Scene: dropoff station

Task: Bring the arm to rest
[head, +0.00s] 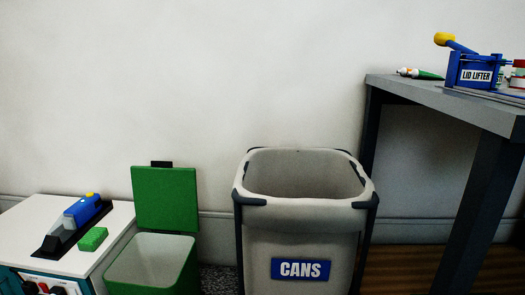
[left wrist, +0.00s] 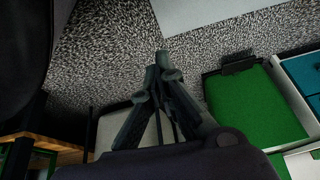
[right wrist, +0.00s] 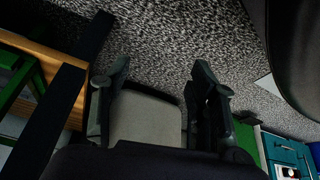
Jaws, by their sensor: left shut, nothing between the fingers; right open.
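Neither of my grippers shows in the head view. In the left wrist view my left gripper (left wrist: 163,66) is shut, its fingertips together with nothing between them. In the right wrist view my right gripper (right wrist: 161,70) is open, its two fingers well apart and nothing held. A grey bin labelled CANS (head: 300,218) stands in the middle of the head view. The bin's pale shape (right wrist: 146,118) shows beyond the open right fingers, and part of it (left wrist: 110,124) shows behind the left fingers. I cannot tell how far the grippers are from it.
A green bin with raised lid (head: 165,200) stands left of the CANS bin, beside a white-topped cabinet (head: 30,222) holding a blue handheld tool (head: 82,212) and a green block (head: 92,239). A grey table (head: 440,98) at right carries a blue lid lifter (head: 475,72).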

